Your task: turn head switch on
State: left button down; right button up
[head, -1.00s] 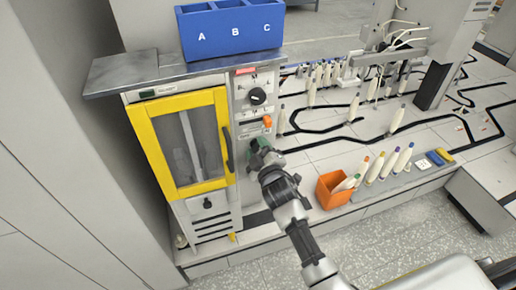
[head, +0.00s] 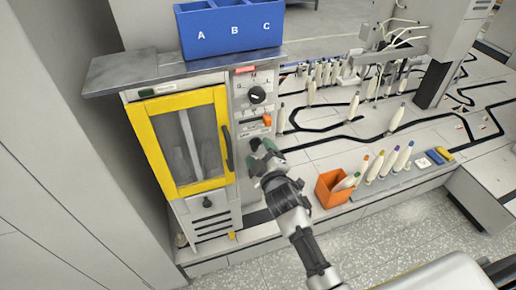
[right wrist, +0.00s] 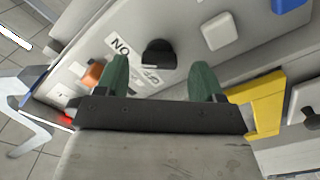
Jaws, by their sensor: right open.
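A grey control panel (head: 243,118) stands right of the yellow-framed door. It carries a black dial (head: 257,95) and an orange switch (head: 267,119); I cannot tell which part is called the head switch. My right gripper (head: 262,154) is at the panel, below the orange switch. In the right wrist view its green fingers (right wrist: 178,78) are open, and a black knob (right wrist: 158,53) beside a printed label shows between them, ungripped. The orange switch (right wrist: 94,74) is left of the fingers there. The gripper mostly hides this knob in the head view. My left gripper is not in view.
The yellow-framed door (head: 157,149) with a dark handle is close left of my gripper. A blue A-B-C bin (head: 232,45) stands on the metal top above. An orange box (head: 331,190) and several bobbins stand to the right.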

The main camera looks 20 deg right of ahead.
jog(key=s, duration=0.8)
jog(key=shift+s+d, duration=0.15)
jog(key=shift+s, duration=0.2)
jog(key=shift+f, duration=0.1)
